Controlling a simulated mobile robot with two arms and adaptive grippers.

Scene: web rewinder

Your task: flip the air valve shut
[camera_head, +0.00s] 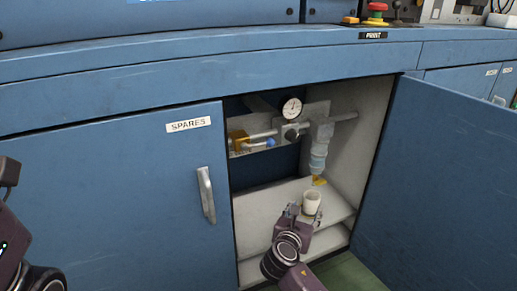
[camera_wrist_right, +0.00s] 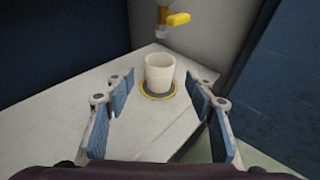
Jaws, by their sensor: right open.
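The air line runs inside the open cabinet. A brass valve body (camera_head: 238,138) sits on its left part, with a blue-ended handle (camera_head: 270,142) beside it, too small to read its position. A yellow tap (camera_head: 319,181) hangs under the clear bowl (camera_head: 319,157); it also shows at the top of the right wrist view (camera_wrist_right: 178,18). My right gripper (camera_head: 305,215) is open and empty inside the cabinet, low in front of the tap. A white cup (camera_wrist_right: 160,73) stands upright just beyond and between its fingertips. Only part of my left arm shows at the left edge.
The cup stands on a yellow-ringed disc (camera_wrist_right: 158,95) on the pale shelf (camera_head: 262,210). A round gauge (camera_head: 292,107) sits above the pipe. The SPARES door (camera_head: 110,195) is closed at left; the open door (camera_head: 445,185) bounds the right.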

